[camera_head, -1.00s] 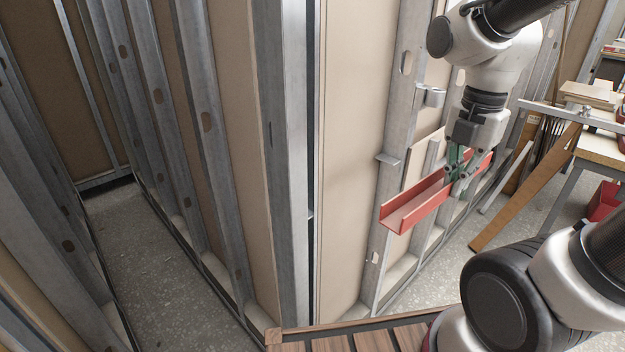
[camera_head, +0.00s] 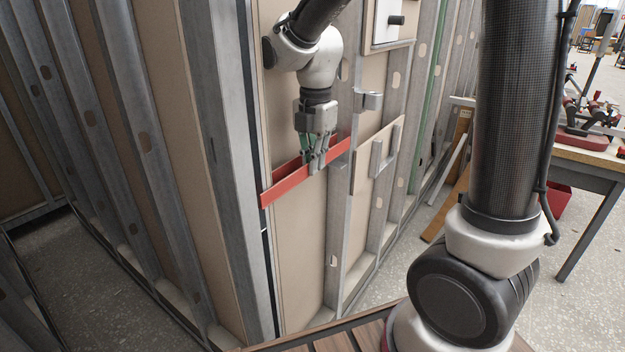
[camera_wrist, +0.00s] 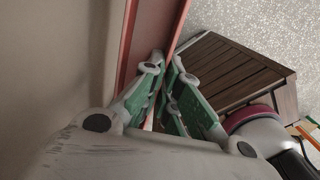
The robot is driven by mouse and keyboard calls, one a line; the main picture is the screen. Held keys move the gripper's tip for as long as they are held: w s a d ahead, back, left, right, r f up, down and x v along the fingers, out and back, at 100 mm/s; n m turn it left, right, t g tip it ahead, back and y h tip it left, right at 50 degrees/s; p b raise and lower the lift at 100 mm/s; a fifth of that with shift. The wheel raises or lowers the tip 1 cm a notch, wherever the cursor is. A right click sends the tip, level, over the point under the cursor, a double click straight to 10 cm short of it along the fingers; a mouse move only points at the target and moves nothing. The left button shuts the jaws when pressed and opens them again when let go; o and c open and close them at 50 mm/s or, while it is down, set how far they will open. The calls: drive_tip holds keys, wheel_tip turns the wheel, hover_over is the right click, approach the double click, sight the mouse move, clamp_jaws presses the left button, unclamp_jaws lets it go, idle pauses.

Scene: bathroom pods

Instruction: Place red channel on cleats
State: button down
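The red channel (camera_head: 288,187) is a long, open-topped piece held lengthwise along the wall frame in the head view. Its left end is by the corner stud (camera_head: 236,200) and its right end by the stud (camera_head: 338,220). My gripper (camera_head: 315,166) is shut on the channel's front side, right of its middle. In the wrist view the green-padded fingers (camera_wrist: 165,72) close on the edge of the red channel (camera_wrist: 152,40). The cleats at the channel's height cannot be made out, and I cannot tell whether the channel touches any.
A metal bracket (camera_head: 368,101) projects from the stud right of my gripper. A panel with a small metal frame (camera_head: 376,165) is to the right. A wood-slatted platform (camera_head: 335,340) is below. A workbench (camera_head: 590,160) stands at the far right, beyond open floor.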

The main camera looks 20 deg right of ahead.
drive_tip(key=shift+w+a+f, duration=0.1)
drive_tip(key=shift+f, duration=1.2)
drive_tip(key=shift+w+f, duration=0.1)
drive_tip(key=shift+f, duration=1.15)
drive_tip(key=shift+f, duration=0.2)
drive_tip(key=c, duration=1.6)
unclamp_jaws()
drive_tip(key=shift+c, duration=0.2)
wheel_tip(320, 180, up, 12)
drive_tip(key=shift+s+r, duration=0.15)
drive_tip(key=shift+r, duration=0.05)
drive_tip(key=s+d+m+t, duration=0.2)
drive_tip(key=s+d+m, duration=0.5)
drive_tip(key=m, duration=0.5)
drive_tip(key=s+d+r+m+t, duration=0.1)
drive_tip(key=s+d+m+t, duration=0.1)
drive_tip(key=s+d+m, duration=0.6)
drive_tip(key=s+m, duration=0.3)
drive_tip(key=m, duration=0.2)
drive_tip(key=shift+s+r, duration=0.2)
drive_tip(key=shift+s, duration=0.2)
